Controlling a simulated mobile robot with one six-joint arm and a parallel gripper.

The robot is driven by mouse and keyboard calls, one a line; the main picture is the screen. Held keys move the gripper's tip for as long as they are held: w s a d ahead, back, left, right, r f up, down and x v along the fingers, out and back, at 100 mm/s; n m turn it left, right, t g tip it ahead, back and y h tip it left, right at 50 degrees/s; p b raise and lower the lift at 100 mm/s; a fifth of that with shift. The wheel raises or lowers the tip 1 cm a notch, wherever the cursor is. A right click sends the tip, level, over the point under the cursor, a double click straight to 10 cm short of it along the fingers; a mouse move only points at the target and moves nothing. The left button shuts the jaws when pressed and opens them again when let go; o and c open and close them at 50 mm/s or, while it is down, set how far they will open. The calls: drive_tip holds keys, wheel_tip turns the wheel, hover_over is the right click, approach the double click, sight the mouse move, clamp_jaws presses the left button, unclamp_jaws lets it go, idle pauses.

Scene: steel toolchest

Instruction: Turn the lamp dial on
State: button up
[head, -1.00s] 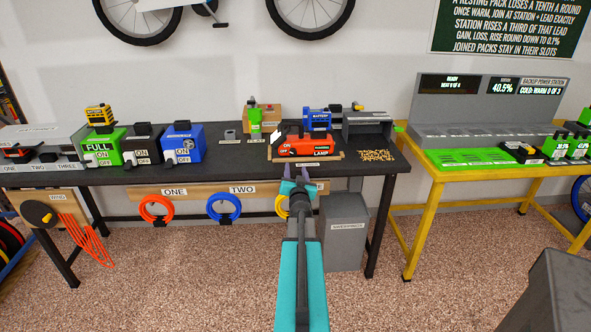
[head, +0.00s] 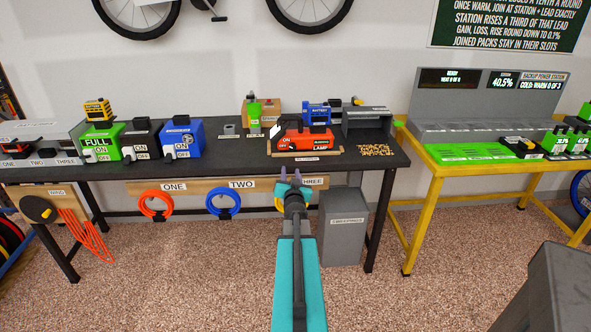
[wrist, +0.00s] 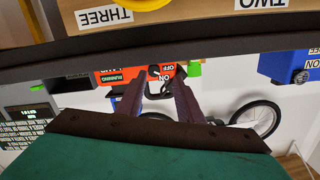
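My gripper (head: 290,175) is in front of the bench edge, below and short of the lamp. In the wrist view its two purple fingers (wrist: 159,88) are apart with nothing between them, and the dial shows between their tips.
The bench top (head: 225,168) has a front edge between my gripper and the lamp. A blue box (head: 181,140) and a green box (head: 101,142) with switches stand to the left. Below hang an orange coil (head: 156,205) and a blue coil (head: 222,205). A grey bin (head: 343,235) stands at right.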

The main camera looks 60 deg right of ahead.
drive_tip(key=w+a+f+n+g+y, duration=0.1)
drive_tip(key=w+a+f+n+y, duration=0.15)
drive_tip(key=a+f, duration=0.7)
drive_tip(key=w+a+f+n+g+y, duration=0.1)
drive_tip(key=w+a+f+y, duration=0.2)
drive_tip(key=a+f, duration=0.65)
drive_tip(key=w+a+f+n+g+y, duration=0.1)
drive_tip(key=w+a+f+g+y, duration=0.15)
drive_tip(key=a+f, duration=0.65)
drive_tip(key=s+a+f+n+g+y, duration=0.2)
drive_tip(key=s+a+f, duration=0.15)
drive_tip(key=a, duration=0.55)
drive_tip(key=s+a+f+n+g+y, duration=0.1)
drive_tip(key=s+a+f, duration=0.3)
drive_tip(key=a, duration=0.5)
drive_tip(key=s+a+f+n+g+y, duration=0.25)
drive_tip(key=a+f, duration=0.25)
drive_tip(key=a, duration=0.4)
drive_tip(key=s+a+f+n+g, duration=0.1)
drive_tip(key=s+a+n+g, duration=0.1)
drive_tip(key=s+a, duration=0.5)
drive_tip(key=s+a+f+n+g, duration=0.1)
drive_tip(key=s+a+g, duration=0.2)
drive_tip(key=s+a, duration=0.3)
drive_tip(key=s, duration=0.5)
drive_tip(key=shift+a+n+g, duration=0.3)
drive_tip(key=shift+a+n, duration=0.05)
drive_tip(key=shift+n, duration=0.05)
drive_tip(key=shift+s+y, duration=0.1)
drive_tip(key=shift+y, duration=0.15)
